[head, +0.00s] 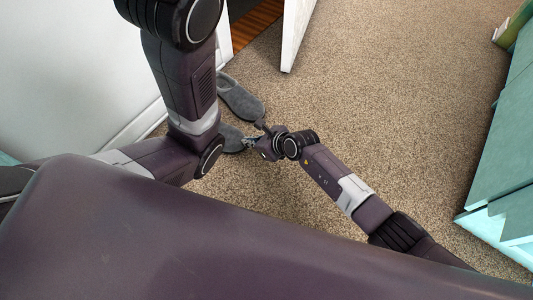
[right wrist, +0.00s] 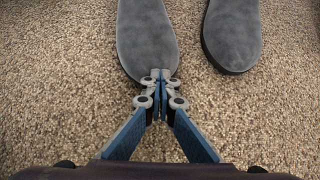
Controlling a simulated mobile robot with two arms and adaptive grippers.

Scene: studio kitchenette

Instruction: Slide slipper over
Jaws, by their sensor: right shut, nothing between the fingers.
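Two grey slippers lie on the brown carpet. In the head view the farther slipper (head: 240,98) lies by the wall and doorway. The nearer slipper (head: 230,136) is partly hidden behind my left arm. My right gripper (head: 249,142) is low over the carpet at the nearer slipper. In the right wrist view my right gripper (right wrist: 160,76) is shut and empty, its tips at the rounded end of one slipper (right wrist: 146,35); I cannot tell whether they touch. The other slipper (right wrist: 232,32) lies to the right, apart from the gripper. My left gripper is not in view.
A white wall (head: 70,70) with a baseboard runs along the left. An open white door (head: 297,32) stands at the top beside a wooden floor (head: 257,22). Teal cabinets (head: 500,160) stand on the right. The middle carpet (head: 390,110) is clear.

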